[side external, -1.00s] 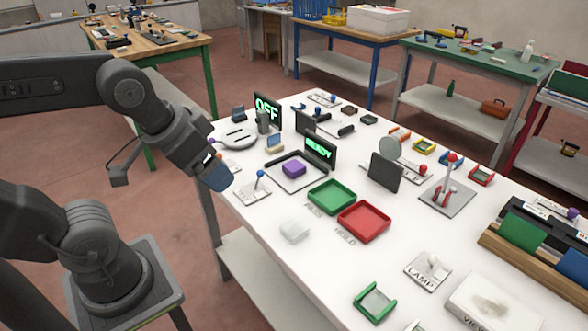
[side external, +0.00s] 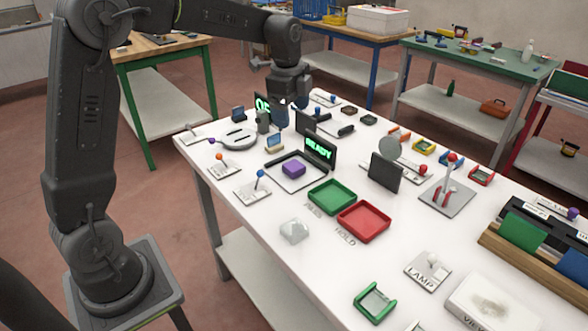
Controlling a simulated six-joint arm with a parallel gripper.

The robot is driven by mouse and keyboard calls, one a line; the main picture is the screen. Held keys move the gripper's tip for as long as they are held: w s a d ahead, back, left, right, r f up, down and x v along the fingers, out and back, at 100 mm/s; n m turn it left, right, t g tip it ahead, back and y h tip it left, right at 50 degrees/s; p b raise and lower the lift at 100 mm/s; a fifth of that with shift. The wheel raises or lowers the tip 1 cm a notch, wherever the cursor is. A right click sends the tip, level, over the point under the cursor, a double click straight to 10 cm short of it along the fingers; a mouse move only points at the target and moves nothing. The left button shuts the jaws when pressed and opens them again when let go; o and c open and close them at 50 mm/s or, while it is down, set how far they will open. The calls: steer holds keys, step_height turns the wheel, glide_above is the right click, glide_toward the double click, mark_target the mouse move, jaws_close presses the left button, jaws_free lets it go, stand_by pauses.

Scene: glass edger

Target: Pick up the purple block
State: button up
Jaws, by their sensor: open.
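The purple block (side external: 293,169) sits on a flat grey-white plate (side external: 281,182) in front of a small dark screen (side external: 320,152) that reads READY in green. My gripper (side external: 281,122) points down behind and slightly left of the block, above the back part of the white table. It is apart from the block and holds nothing that I can see. Its fingertips are small and dark here, partly merged with the things behind them.
A green tray (side external: 332,196) and a red tray (side external: 363,221) lie right of the block. A clear block (side external: 294,230) sits in front. Lever plates (side external: 253,190) stand to the left. A dark upright panel (side external: 385,172) stands to the right. The front left tabletop is mostly clear.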

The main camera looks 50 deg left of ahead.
steer(key=w+a+f+m+g, duration=0.1)
steer(key=w+a+f+m, duration=0.35)
steer(key=w+f, duration=0.2)
glide_above(294, 165)
steer(key=f, duration=0.9)
steer(key=shift+w+d, duration=0.1)
steer(key=shift+w, duration=0.25)
steer(key=f, duration=0.4)
steer(key=shift+s+f, duration=0.1)
steer(key=shift+s, duration=0.3)
steer(key=shift+f, duration=0.55)
steer(key=shift+c, duration=0.4)
steer(key=c, duration=1)
